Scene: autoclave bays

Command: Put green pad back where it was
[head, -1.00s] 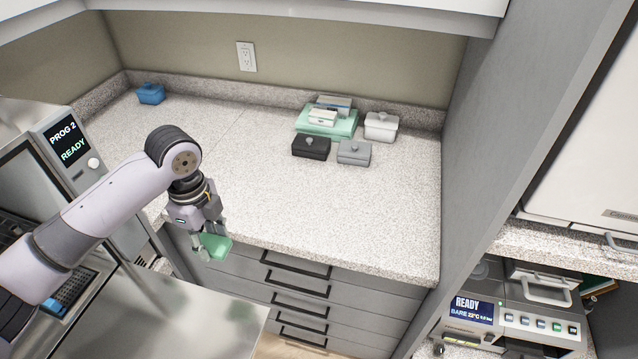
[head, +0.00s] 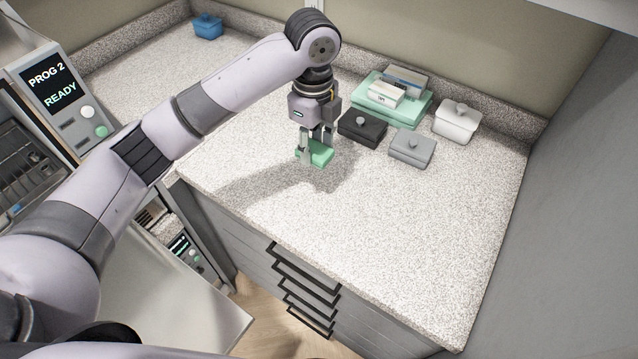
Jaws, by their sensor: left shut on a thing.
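My left gripper (head: 316,148) is shut on the green pad (head: 321,156). Part of the pad is hidden behind the fingers. My right gripper is not in view.
A black lidded box (head: 361,130), a grey one (head: 412,149) and a white one (head: 457,121) stand near the green stack. The counter's front and right are clear. A machine panel (head: 55,90) stands at left.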

